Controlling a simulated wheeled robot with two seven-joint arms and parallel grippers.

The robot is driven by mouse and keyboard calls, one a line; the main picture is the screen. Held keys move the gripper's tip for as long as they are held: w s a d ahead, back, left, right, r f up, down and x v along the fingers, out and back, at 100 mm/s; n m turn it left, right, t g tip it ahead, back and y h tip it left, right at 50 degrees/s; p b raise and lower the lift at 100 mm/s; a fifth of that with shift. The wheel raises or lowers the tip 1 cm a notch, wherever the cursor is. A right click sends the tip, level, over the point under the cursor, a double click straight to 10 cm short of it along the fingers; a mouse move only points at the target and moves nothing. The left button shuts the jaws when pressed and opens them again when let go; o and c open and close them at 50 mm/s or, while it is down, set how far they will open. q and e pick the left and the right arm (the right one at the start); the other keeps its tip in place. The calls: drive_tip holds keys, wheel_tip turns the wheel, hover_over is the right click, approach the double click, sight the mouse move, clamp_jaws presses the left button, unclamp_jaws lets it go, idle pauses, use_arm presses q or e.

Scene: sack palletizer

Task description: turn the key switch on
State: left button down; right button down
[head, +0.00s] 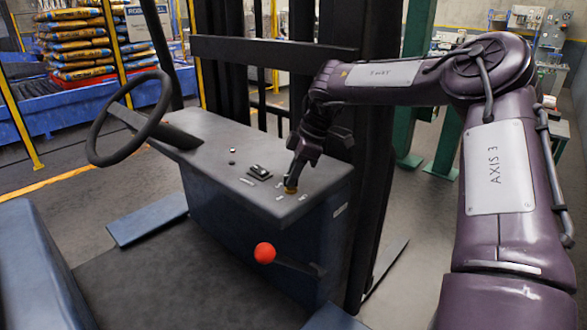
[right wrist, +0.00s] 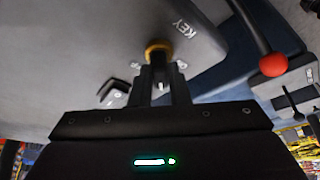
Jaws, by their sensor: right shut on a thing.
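The key switch (head: 290,188) sits near the right end of the grey console top in the head view, with a brass-coloured ring. In the right wrist view its ring (right wrist: 157,49) shows just beyond the fingertips, beside the word KEY. My right gripper (head: 291,180) points down onto the switch. In the right wrist view the right gripper (right wrist: 160,80) is shut on the key, and a small pale bit of the key shows between the fingers. The rest of the key is hidden by the fingers. My left gripper is not in view.
A black rocker switch (head: 259,172) and small buttons sit left of the key on the console (head: 215,150). A red-knobbed lever (head: 264,253) stands in front. The steering wheel (head: 130,118) is at left, and dark mast uprights (head: 375,120) rise close behind my gripper.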

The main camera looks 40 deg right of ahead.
drive_tip(key=n, duration=0.2)
drive_tip(key=n+g+p, duration=0.1)
drive_tip(key=n, duration=0.1)
drive_tip(key=shift+w+d+r+n+g+y, duration=0.1)
drive_tip(key=shift+w+n+g+y, duration=0.05)
drive_tip(key=shift+n+g+y, duration=0.15)
drive_tip(key=shift+w+n+g, duration=0.1)
drive_tip(key=shift+n+g, duration=0.7)
drive_tip(key=shift+n, duration=1.2)
drive_tip(key=c, duration=1.4)
unclamp_jaws()
